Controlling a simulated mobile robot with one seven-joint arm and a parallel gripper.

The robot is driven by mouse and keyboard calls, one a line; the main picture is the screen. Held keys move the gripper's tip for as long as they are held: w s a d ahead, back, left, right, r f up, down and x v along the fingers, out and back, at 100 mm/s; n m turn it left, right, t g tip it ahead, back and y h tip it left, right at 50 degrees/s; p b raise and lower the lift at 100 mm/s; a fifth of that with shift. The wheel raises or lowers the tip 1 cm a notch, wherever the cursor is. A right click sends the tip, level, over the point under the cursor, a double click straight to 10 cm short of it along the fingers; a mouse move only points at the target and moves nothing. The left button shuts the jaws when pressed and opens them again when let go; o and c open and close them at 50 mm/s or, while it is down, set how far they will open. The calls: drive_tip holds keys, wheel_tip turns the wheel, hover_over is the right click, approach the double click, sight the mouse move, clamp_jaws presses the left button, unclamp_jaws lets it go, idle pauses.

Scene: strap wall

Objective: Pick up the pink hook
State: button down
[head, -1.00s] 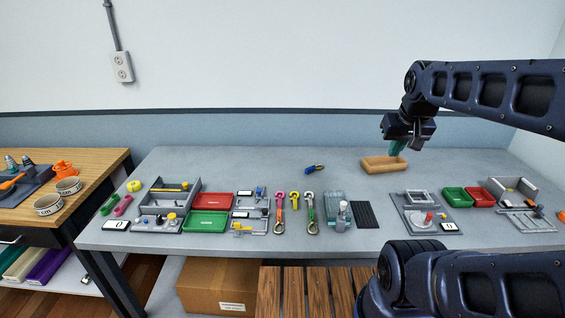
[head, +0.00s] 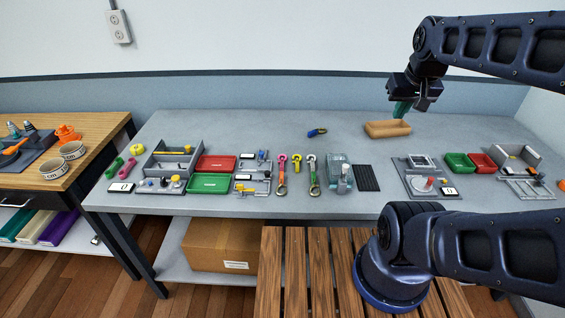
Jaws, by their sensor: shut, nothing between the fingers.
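My gripper (head: 400,115) has teal fingertips, shut and empty. It is over the tan tray at the back right, far from the pink pieces.
The tan tray (head: 387,129) stands below my gripper. A blue-and-yellow item (head: 317,132) lies at the back middle. Red (head: 217,163) and green trays (head: 209,184) and a grey box (head: 172,162) stand left of the hooks. The table's back middle is mostly clear.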

idle(0.4)
drive_tip(key=c, duration=1.3)
unclamp_jaws()
drive_tip(key=g, duration=0.5)
hover_over(282, 161)
wheel_tip(282, 161, down, 23)
drive_tip(key=shift+w+f, duration=0.15)
drive_tip(key=shift+f, duration=1.6)
drive_tip(key=shift+w+f, duration=0.2)
drive_tip(key=shift+f, duration=1.5)
drive_tip(key=shift+w+f, duration=0.15)
drive_tip(key=shift+f, duration=1.6)
